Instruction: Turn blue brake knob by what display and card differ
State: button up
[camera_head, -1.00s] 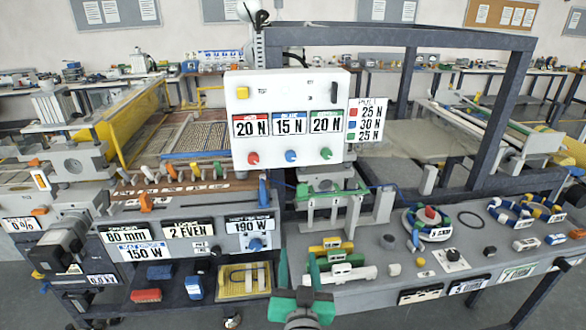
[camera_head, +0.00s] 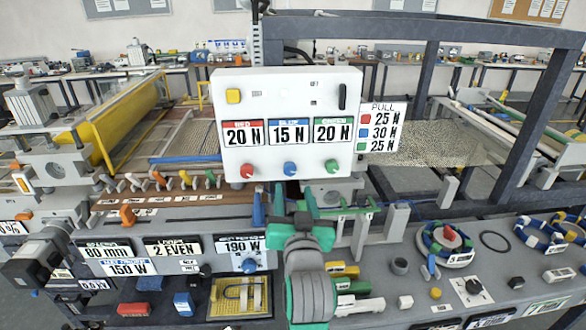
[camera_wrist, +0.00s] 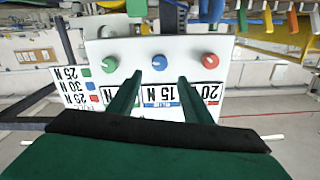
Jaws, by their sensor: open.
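A white panel (camera_head: 290,98) stands upright and carries three displays: red 20 N, blue 15 N (camera_head: 289,132) and green 20 N. Below them are the red knob (camera_head: 247,171), the blue brake knob (camera_head: 290,168) and the green knob (camera_head: 331,167). The PULL card (camera_head: 380,132) at the panel's right reads red 25 N, blue 30 N, green 25 N. My gripper (camera_head: 294,190) is open and empty, just below the panel. In the wrist view, which is upside down, the blue knob (camera_wrist: 159,62) lies between and beyond my gripper's fingers (camera_wrist: 154,82), untouched.
A dark frame post (camera_head: 415,110) rises at the right. The grey bench (camera_head: 385,255) below holds small blocks, a green-topped stand and a round coloured spool (camera_head: 447,243).

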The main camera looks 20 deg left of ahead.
aim_at(290, 170)
jog(key=x, duration=0.9)
jog(key=shift+w+a, duration=0.15)
jog(key=shift+w, duration=0.25)
jog(key=c, duration=1.1)
